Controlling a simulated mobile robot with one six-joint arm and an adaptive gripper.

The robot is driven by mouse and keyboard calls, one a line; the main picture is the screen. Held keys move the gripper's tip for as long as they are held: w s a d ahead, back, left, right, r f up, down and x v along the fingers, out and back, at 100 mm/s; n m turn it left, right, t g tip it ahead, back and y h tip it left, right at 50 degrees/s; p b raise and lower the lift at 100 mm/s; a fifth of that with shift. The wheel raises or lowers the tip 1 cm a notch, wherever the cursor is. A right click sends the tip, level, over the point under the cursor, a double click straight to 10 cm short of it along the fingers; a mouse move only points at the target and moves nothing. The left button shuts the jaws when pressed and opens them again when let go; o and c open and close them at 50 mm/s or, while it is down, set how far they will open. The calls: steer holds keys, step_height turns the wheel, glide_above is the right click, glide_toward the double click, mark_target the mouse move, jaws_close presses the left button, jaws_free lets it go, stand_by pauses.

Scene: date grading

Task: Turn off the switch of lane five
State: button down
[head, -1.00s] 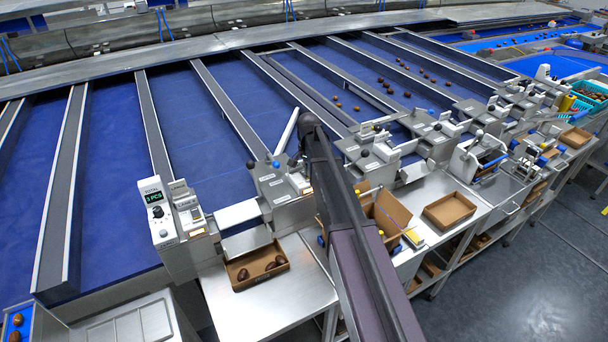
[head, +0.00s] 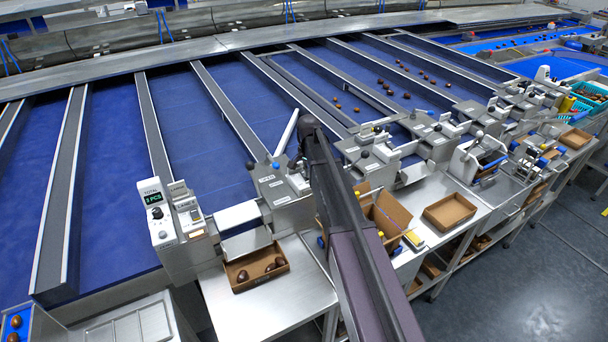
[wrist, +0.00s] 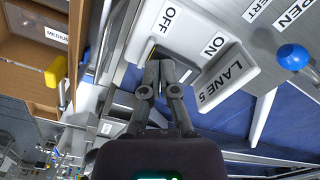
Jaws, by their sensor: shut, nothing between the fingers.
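The lane five switch panel fills the upper middle of the wrist view, with a LANE 5 label (wrist: 221,82), an OFF label (wrist: 168,18) and an ON label (wrist: 214,46). In the head view my arm hides most of the gripper.
A blue knob (wrist: 292,57) stands right of the panel near an OPEN label. A yellow knob (wrist: 55,72) and a brown carton (wrist: 25,62) are at the left. In the head view, a brown tray (head: 232,281) with dates stands on the steel bench (head: 290,303).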

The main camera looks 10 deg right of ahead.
steer(key=shift+r+p, duration=3.15)
steer(key=shift+r, duration=0.2)
steer(key=shift+s+f, duration=0.15)
steer(key=s+f+n+b, duration=0.2)
steer(key=s+f+b, duration=0.2)
steer(key=s, duration=0.5)
steer(key=s+f+n+b, duration=0.3)
steer(key=s+f+b, duration=0.2)
steer(key=s, duration=0.5)
steer(key=s+f+n+b, duration=0.3)
steer(key=s+f+b, duration=0.2)
steer(key=s, duration=0.4)
steer(key=shift+s+a, duration=0.3)
steer(key=shift+s, duration=0.05)
